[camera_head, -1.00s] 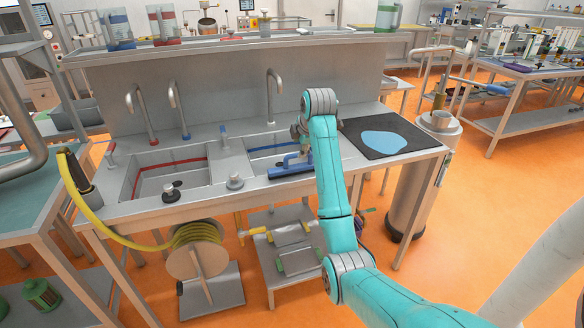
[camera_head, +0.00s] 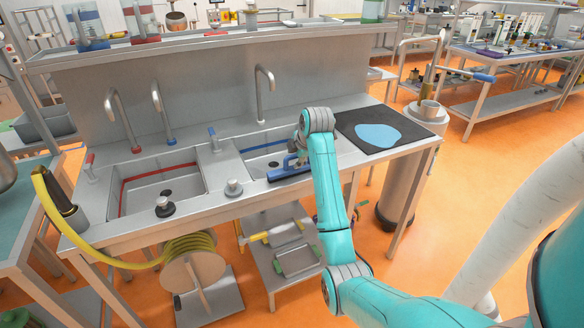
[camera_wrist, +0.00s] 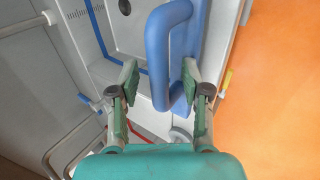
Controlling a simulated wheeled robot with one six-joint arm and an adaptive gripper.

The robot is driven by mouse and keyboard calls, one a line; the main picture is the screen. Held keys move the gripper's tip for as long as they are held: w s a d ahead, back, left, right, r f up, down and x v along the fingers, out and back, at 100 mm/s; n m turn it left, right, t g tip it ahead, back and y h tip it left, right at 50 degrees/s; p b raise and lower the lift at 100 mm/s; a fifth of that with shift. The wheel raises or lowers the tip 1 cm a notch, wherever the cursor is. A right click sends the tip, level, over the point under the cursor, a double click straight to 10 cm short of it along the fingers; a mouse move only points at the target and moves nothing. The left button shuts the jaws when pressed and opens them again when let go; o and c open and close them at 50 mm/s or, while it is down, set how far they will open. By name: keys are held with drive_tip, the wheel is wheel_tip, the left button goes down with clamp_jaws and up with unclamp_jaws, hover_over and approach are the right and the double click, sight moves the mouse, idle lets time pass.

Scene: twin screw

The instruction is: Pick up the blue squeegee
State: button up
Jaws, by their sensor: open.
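The blue squeegee (camera_head: 290,172) lies at the front edge of the right sink basin, which has a blue rim line. In the wrist view its looped blue handle (camera_wrist: 157,52) and its long blue body (camera_wrist: 196,22) show close up. My gripper (camera_wrist: 160,78) is open, with one finger on each side of the lower end of the handle. I cannot tell whether either finger touches it. In the head view my gripper (camera_head: 298,146) is just above the squeegee and partly hidden by my wrist.
The steel sink counter has a left basin (camera_head: 160,187) with a red line and several taps. A black mat (camera_head: 358,143) with a light blue patch (camera_head: 379,136) lies to the right. A yellow hose reel (camera_head: 192,262) stands below the front edge.

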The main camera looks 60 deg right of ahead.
clamp_jaws()
drive_tip(key=shift+r, duration=0.2)
